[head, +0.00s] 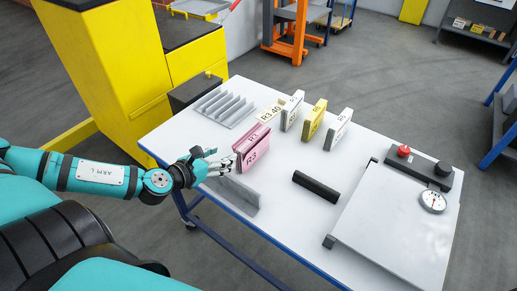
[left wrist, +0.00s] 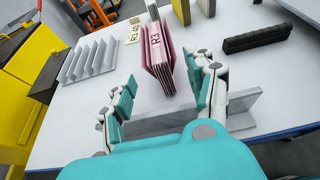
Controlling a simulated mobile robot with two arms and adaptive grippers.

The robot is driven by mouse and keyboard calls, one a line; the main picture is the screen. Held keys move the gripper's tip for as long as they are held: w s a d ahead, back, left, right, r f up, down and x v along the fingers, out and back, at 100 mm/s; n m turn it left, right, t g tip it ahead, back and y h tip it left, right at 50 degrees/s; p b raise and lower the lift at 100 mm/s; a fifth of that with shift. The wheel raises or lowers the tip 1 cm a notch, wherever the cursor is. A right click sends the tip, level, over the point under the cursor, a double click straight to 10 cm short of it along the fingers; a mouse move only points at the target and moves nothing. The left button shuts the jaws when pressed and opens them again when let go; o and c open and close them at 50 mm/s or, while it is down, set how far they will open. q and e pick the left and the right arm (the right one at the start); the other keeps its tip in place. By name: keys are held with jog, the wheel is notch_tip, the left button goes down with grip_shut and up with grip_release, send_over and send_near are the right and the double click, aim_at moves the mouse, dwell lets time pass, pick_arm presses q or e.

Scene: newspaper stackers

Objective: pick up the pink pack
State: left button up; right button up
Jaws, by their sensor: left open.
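The pink pack (head: 252,147) stands upright on the white table, marked R3. It also shows in the left wrist view (left wrist: 157,62), beyond my fingers and roughly between their lines. My left gripper (head: 212,160) is just left of the pack in the head view. In the left wrist view my left gripper (left wrist: 165,85) has its two fingers spread wide with nothing between the tips. I cannot tell from these views whether a finger touches the pack. My right gripper is not in view.
A grey angled plate (head: 234,194) stands in front of the pack. A slotted rack (head: 225,108) lies behind left. White, yellow and white packs (head: 314,120) stand to the right. A black bar (head: 316,187) and a scale-like plate (head: 392,228) are further right.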

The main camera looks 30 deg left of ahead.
aim_at(253, 141)
pick_arm(q)
jog(key=shift+w+a+f, duration=0.1)
jog(key=shift+w+f, duration=0.05)
jog(key=shift+w, duration=0.15)
jog(key=p+x, duration=0.1)
jog(key=x, duration=1)
jog(key=shift+w+a, duration=0.1)
jog(key=shift+a+p+x, duration=0.1)
jog(key=shift+p+x, duration=0.25)
jog(key=shift+x, duration=1.05)
jog(key=shift+a+p+x, duration=0.15)
jog(key=shift+p+x, duration=0.15)
jog(key=shift+x, duration=1.05)
jog(key=shift+c, duration=0.4)
grip_shut()
